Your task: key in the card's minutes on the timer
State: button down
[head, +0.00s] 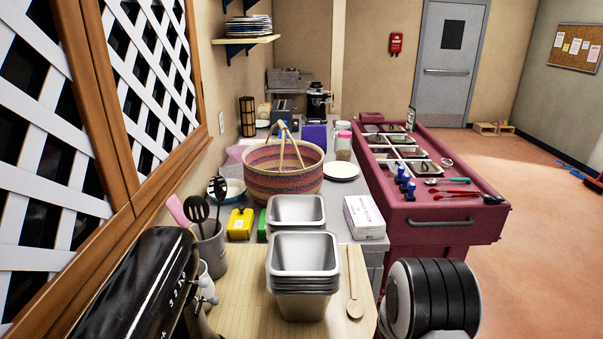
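I cannot make out a timer for certain. A small yellow item (240,224) with a dark mark lies on the counter left of the steel pans, but I cannot tell what it is. A small upright framed piece (410,118) stands at the far end of the red cart; it may be a card, and no writing on it is readable. My gripper is not in view.
Stacked steel pans (303,253) and a wooden spoon (354,285) are on a wooden board. A woven basket (283,172), a white box (364,218), a utensil crock (210,248) and a black appliance (140,290) crowd the counter. The red cart (440,228) stands right; floor beyond it is mostly clear.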

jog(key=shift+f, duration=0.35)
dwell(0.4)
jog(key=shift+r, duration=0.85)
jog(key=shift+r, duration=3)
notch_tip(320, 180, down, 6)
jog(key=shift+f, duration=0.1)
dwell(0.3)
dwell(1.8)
